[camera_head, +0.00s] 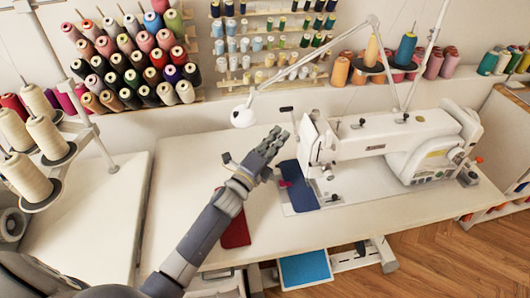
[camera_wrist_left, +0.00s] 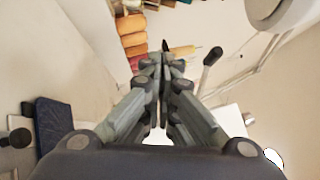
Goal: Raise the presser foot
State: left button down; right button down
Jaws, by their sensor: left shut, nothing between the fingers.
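The white sewing machine (camera_head: 385,138) stands on the right part of the table. Its presser foot is too small and too covered to make out under the machine's head. A thin lever with a dark tip (camera_head: 286,109) sticks out by the left end of the machine. A dark-tipped lever (camera_wrist_left: 210,58) also shows in the left wrist view, right of the fingers and apart from them. My left gripper (camera_head: 280,138) is shut and empty, raised above the table just left of the machine's head. My right gripper is not in view.
Dark blue cloth (camera_head: 299,188) lies by the machine's head, and red cloth (camera_head: 236,230) lies left of it. A white lamp (camera_head: 243,116) hangs near my left gripper. Thread racks (camera_head: 130,60) line the wall. The left tabletop (camera_head: 95,205) has bare room.

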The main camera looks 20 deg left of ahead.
pick_arm(q)
jog(key=v, duration=1)
jog(key=shift+r, duration=0.1)
